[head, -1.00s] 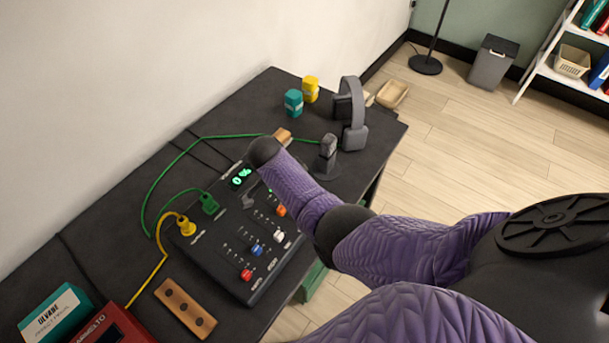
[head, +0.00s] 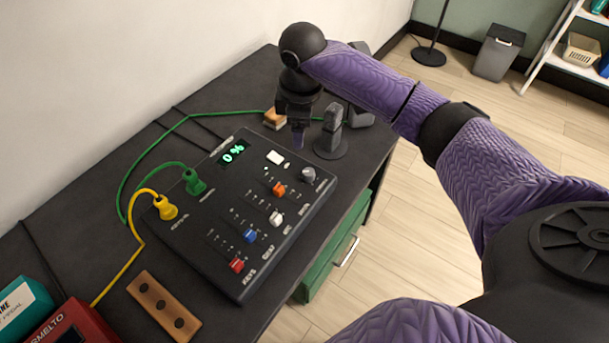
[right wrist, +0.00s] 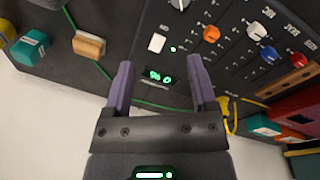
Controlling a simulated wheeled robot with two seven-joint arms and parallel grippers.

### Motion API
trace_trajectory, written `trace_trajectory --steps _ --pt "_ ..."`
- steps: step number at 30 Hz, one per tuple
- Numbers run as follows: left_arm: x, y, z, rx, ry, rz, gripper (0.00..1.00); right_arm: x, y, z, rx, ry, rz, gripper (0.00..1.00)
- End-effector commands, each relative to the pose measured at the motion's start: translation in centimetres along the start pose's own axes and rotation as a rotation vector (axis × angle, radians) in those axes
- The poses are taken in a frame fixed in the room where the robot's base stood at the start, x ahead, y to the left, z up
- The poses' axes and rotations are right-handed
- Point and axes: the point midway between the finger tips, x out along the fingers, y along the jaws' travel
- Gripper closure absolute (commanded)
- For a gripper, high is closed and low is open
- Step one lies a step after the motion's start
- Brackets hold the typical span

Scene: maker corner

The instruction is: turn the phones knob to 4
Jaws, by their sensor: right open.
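The black mixer panel (head: 205,250) lies on the dark table. A grey round knob (head: 308,175) sits at its far right corner; its label and pointer are too small to read, so I cannot tell its setting. In the right wrist view the grey knob (right wrist: 180,4) is cut by the top edge. The green display (head: 233,152) reads 0 %. My right gripper (head: 298,140) hangs above the far edge of the panel, fingers downward, apart from the knob. In the right wrist view its two purple fingers (right wrist: 160,70) are apart with nothing between them. My left gripper is out of view.
A grey microphone (head: 331,130) stands close to the gripper. A wooden block (head: 152,303) lies in front.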

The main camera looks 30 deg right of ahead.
Motion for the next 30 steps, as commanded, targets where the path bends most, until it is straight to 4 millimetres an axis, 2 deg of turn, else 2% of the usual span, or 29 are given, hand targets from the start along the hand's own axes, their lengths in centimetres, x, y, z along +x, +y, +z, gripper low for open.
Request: trace_trajectory --steps 1,3,5,8,12,15,18,28,29,30 --pt "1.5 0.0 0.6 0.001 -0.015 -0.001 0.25 1.2 -0.7 0.9 -0.126 -0.015 -0.036 0.27" --pt "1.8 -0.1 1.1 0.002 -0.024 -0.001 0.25 1.1 -1.5 1.7 -0.263 -0.02 -0.084 0.27" --pt "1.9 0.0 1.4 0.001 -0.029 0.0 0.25 1.4 -1.9 2.0 -0.317 -0.02 -0.104 0.27" --pt "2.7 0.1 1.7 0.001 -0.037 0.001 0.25 3.0 -2.2 2.1 -0.33 -0.019 -0.112 0.27" --pt "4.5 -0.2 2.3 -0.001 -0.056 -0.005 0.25 6.7 -2.6 2.2 -0.328 -0.02 -0.113 0.27" --pt "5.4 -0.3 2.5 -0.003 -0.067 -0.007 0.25 8.8 -2.8 2.2 -0.327 -0.019 -0.111 0.27" --pt "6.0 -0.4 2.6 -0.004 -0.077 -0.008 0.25 10.1 -2.9 2.2 -0.326 -0.018 -0.109 0.27" --pt "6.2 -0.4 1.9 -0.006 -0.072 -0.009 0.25 10.5 -2.9 2.2 -0.325 -0.016 -0.106 0.27" --pt "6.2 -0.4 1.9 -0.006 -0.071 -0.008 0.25 10.5 -2.9 2.2 -0.325 -0.016 -0.106 0.31" --pt "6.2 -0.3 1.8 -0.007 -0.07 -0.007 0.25 10.5 -2.9 2.2 -0.325 -0.016 -0.106 0.39"
